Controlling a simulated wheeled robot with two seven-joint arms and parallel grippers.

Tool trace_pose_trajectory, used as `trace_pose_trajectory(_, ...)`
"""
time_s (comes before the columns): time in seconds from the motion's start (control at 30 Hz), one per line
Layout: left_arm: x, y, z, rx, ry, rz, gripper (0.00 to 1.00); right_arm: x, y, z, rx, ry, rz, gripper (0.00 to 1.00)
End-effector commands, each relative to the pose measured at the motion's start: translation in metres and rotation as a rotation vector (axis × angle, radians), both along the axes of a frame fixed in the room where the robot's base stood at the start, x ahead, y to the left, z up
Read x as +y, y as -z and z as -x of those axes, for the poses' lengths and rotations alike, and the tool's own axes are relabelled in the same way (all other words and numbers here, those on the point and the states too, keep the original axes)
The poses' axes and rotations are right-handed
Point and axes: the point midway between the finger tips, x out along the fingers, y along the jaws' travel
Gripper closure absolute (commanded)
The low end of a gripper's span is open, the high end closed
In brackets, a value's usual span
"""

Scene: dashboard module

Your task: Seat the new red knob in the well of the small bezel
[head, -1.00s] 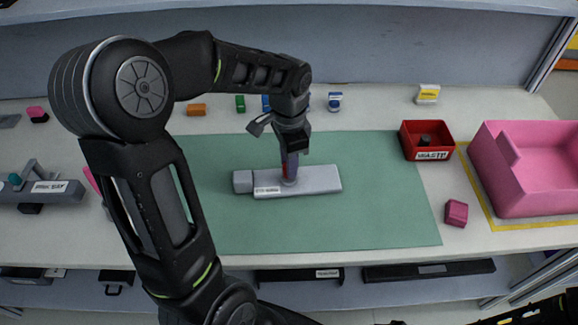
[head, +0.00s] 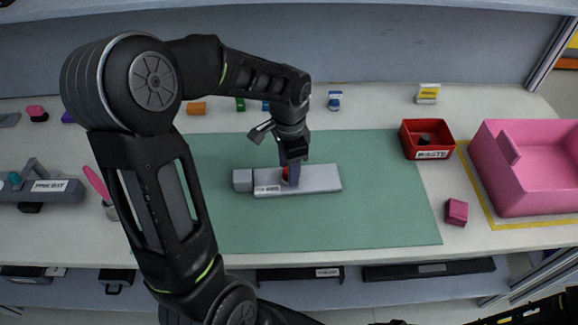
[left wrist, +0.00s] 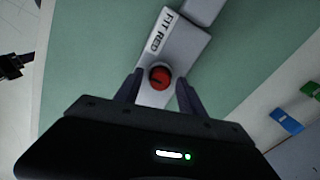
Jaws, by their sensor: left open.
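The small bezel (head: 322,178) is a light grey block lying flat on the green mat. In the left wrist view, the bezel (left wrist: 184,47) carries a "FIT RED" label. The round red knob (left wrist: 160,77) sits upright on the bezel, its dark pointer line showing. It also shows in the head view (head: 285,174), partly behind a finger. The well is hidden under the knob, so I cannot tell how deep it sits. My left gripper (head: 291,179) is over the bezel, open, with a finger on each side of the knob and gaps visible.
A red waste bin (head: 407,144) holding a dark piece stands right of the mat (head: 385,225). A pink crate (head: 497,190) and a pink cube (head: 456,212) are further right. Small coloured blocks line the back. A grey fixture (head: 65,190) is at left. The mat's right side is clear.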

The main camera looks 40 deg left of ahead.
Motion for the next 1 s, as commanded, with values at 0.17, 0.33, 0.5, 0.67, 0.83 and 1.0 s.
trace_pose_trajectory(0.17, 0.0, -0.005, 0.0, 0.0, 0.0, 0.0, 0.53, 0.0, -0.004, 0.0, 0.0, 0.0, 0.001, 0.34)
trace_pose_trajectory(0.33, 0.0, -0.021, -0.001, -0.003, 0.0, -0.001, 0.53, 0.0, -0.001, 0.0, 0.0, 0.0, 0.001, 0.34)
trace_pose_trajectory(0.5, 0.0, -0.053, -0.002, -0.006, 0.001, -0.001, 0.53, 0.0, 0.001, 0.0, 0.0, 0.0, 0.0, 0.34)
trace_pose_trajectory(0.67, 0.0, -0.087, -0.001, -0.004, 0.0, -0.001, 0.53, 0.0, 0.002, 0.0, -0.001, 0.0, 0.0, 0.34)
trace_pose_trajectory(0.83, 0.0, -0.113, -0.001, -0.002, 0.0, -0.001, 0.53, 0.0, 0.002, 0.0, -0.001, -0.001, -0.001, 0.34)
trace_pose_trajectory(1.0, 0.0, -0.123, 0.0, 0.0, 0.0, 0.0, 0.53, 0.0, 0.002, 0.0, -0.001, -0.001, -0.001, 0.34)
